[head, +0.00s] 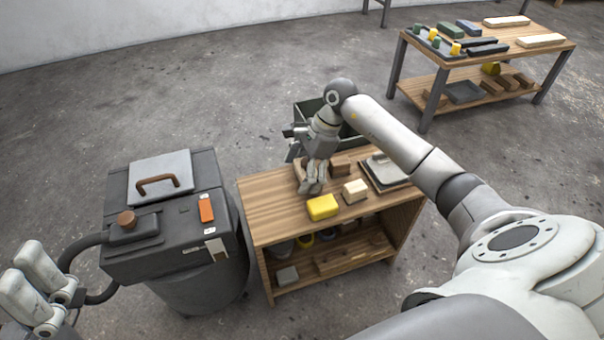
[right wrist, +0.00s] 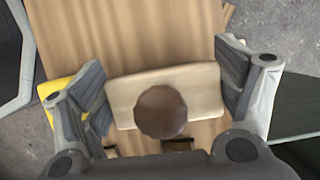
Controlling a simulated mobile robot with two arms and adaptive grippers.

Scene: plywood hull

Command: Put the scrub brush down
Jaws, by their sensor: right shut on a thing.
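The scrub brush (right wrist: 205,84), a pale wooden block with a round brown knob on top, lies between the fingers of my right gripper (right wrist: 165,92). The fingers are shut on its two short ends. In the head view my right gripper (head: 312,187) is low over the far left part of the wooden bench (head: 266,207), and a pale edge of the brush (head: 299,170) shows beside it. Whether the brush touches the bench top I cannot tell. My left gripper (head: 32,285) is at the lower left, away from the bench; its opening is unclear.
On the bench are a yellow block (head: 322,207), a cream block (head: 355,191), a brown block (head: 340,169) and a flat tray-like thing (head: 390,175). A dark green bin (head: 306,111) stands behind. A grey machine (head: 170,262) stands left; another table (head: 555,48) is at the back right.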

